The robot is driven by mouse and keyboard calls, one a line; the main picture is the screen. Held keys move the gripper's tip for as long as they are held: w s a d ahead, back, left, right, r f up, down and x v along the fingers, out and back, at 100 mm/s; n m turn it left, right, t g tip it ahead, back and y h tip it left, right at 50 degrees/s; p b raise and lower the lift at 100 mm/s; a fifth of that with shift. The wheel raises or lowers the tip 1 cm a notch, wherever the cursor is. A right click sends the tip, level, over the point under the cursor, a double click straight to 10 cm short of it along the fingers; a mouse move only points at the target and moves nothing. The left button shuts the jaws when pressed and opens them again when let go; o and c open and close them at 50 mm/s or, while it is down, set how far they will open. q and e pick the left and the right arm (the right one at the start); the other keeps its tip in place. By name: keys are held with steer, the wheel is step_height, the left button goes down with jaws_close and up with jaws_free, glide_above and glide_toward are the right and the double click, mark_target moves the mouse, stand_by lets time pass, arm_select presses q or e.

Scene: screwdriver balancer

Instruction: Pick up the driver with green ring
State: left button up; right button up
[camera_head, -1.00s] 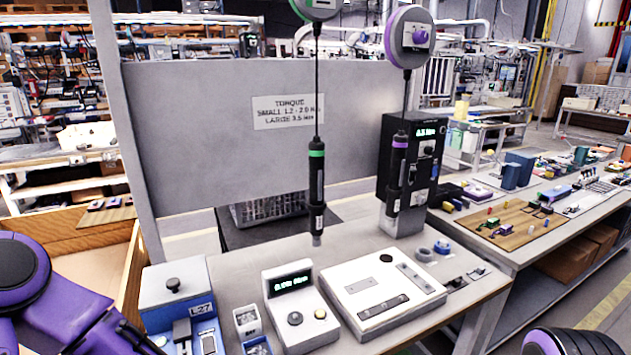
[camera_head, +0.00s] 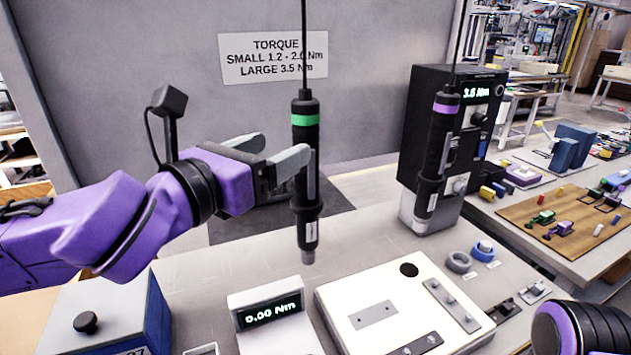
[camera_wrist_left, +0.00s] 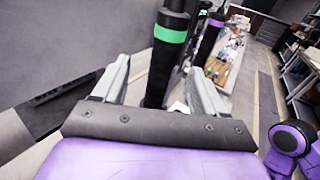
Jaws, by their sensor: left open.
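The driver with the green ring (camera_head: 305,170) hangs upright on a cable above the workbench, black-bodied with a silver tip. It also shows in the left wrist view (camera_wrist_left: 165,60), between the two fingers. My left gripper (camera_head: 292,162) is open, with its fingers on either side of the driver's body just below the green ring. I see no clear grip on it. The driver with the purple ring (camera_head: 438,150) hangs to the right, in front of a black controller box. My right gripper is not in view; a dark and purple part of my right arm shows at the bottom right.
A small display unit (camera_head: 268,312) and a white fixture plate (camera_head: 385,300) stand on the bench below the driver. The black controller (camera_head: 400,172) stands to the right. A grey panel with a torque sign (camera_head: 273,58) rises behind.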

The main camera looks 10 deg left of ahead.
mark_target(299, 134)
arm_select(q)
steer(key=shift+w+d+r+p, duration=0.4)
steer(key=shift+w+d+r, duration=0.25)
steer(key=shift+w+d, duration=0.45)
steer(key=shift+w, duration=0.2)
steer(key=x, duration=0.1)
steer(key=p+x, duration=0.1)
steer(key=x, duration=0.3)
steer(key=shift+w+a+f+p, duration=0.15)
steer(key=shift+w+a+p, duration=0.05)
steer(key=shift+p, duration=0.15)
steer(key=shift+w+d, duration=0.25)
steer(key=shift+d, duration=0.1)
steer(key=shift+a, duration=0.15)
steer(key=c, duration=1.2)
jaws_close()
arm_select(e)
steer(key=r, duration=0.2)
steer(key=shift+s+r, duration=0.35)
